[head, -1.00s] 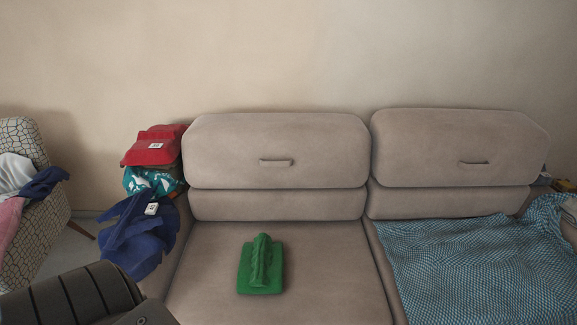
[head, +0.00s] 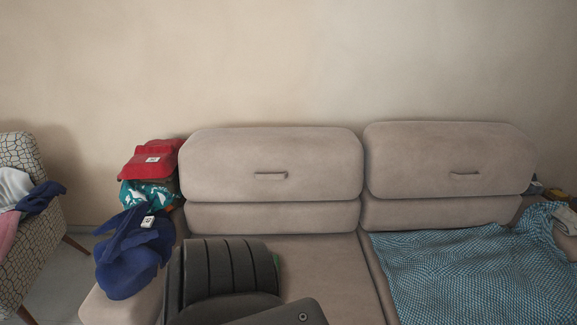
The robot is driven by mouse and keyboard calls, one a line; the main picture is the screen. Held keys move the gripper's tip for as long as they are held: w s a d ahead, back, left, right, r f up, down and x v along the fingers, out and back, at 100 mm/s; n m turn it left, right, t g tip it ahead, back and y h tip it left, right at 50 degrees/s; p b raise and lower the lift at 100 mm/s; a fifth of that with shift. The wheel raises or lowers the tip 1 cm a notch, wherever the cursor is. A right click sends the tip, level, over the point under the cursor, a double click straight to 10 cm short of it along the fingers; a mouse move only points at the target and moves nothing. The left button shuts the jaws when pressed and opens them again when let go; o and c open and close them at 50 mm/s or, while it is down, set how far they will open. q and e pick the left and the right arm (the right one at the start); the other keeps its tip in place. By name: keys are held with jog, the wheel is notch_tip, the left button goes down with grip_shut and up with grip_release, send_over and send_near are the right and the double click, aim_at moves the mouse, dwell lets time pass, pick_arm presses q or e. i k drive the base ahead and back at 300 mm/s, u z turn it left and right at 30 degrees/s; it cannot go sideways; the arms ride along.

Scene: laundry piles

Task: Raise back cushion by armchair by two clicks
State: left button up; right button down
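The back cushion by the armchair is the left beige back cushion (head: 225,155) of the sofa, with a small pull handle (head: 271,175) at its middle. It stands upright on a lower back section (head: 270,216). The patterned armchair (head: 45,245) is at the far left. The right back cushion (head: 445,150) stands at about the same height. A dark ribbed part of my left arm is over the left seat, in front of the cushion and apart from the handle. Neither gripper's fingers show.
A red folded garment (head: 150,162), a teal patterned cloth (head: 148,193) and a blue garment (head: 130,255) are piled on the left armrest. A blue checked blanket (head: 470,265) covers the right seat.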

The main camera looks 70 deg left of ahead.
aim_at(255, 163)
jog(key=k, duration=0.65)
jog(key=u, duration=1.15)
jog(key=i, duration=0.5)
